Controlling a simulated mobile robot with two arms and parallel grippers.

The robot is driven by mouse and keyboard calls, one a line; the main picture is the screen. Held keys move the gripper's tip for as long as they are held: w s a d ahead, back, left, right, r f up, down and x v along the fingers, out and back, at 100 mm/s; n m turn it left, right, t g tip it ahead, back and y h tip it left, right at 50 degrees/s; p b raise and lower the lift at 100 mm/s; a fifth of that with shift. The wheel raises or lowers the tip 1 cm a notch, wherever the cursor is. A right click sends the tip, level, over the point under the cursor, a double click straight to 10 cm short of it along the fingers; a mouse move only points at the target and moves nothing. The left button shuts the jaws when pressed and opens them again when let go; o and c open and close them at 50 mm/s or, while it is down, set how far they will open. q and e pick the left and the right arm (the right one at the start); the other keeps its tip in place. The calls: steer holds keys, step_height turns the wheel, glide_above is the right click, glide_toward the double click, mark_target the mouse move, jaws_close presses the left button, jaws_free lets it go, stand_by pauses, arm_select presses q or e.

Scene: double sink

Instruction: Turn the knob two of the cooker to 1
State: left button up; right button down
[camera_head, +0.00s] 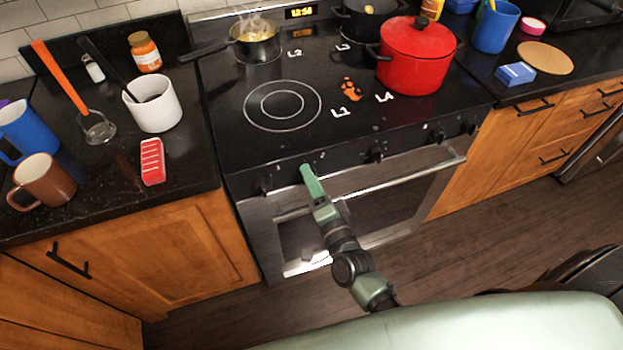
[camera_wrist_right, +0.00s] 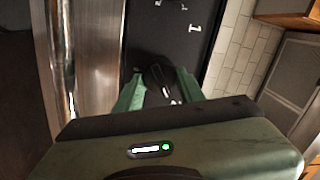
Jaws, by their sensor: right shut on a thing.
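The cooker (camera_head: 225,130) has a black glass top and a row of black knobs along its front edge. My right gripper (camera_head: 307,170) reaches up to that edge at the second knob from the left. In the right wrist view, the green fingers of my right gripper (camera_wrist_right: 160,95) are closed around a dark knob (camera_wrist_right: 158,78) with a light mark on it. In the head view the gripper hides most of this knob; its exact setting cannot be read. My left gripper is not in view.
The leftmost knob (camera_head: 263,187) and a third knob (camera_head: 376,153) flank the gripper. The oven door handle (camera_head: 400,182) runs below. A red pot (camera_head: 416,58) and a steaming pan (camera_head: 255,45) stand on the cooktop. Mugs and utensils crowd the left counter (camera_head: 105,185).

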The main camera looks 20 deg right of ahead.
stand_by(0.4)
steer(key=c, duration=0.9)
jaws_free()
steer(key=shift+s, duration=0.15)
steer(key=s, duration=0.2)
steer(key=s+b, duration=0.1)
steer(key=s, duration=0.4)
steer(key=shift+s+d+f, duration=0.2)
steer(key=shift+s+d, duration=0.05)
steer(key=shift+d, duration=0.05)
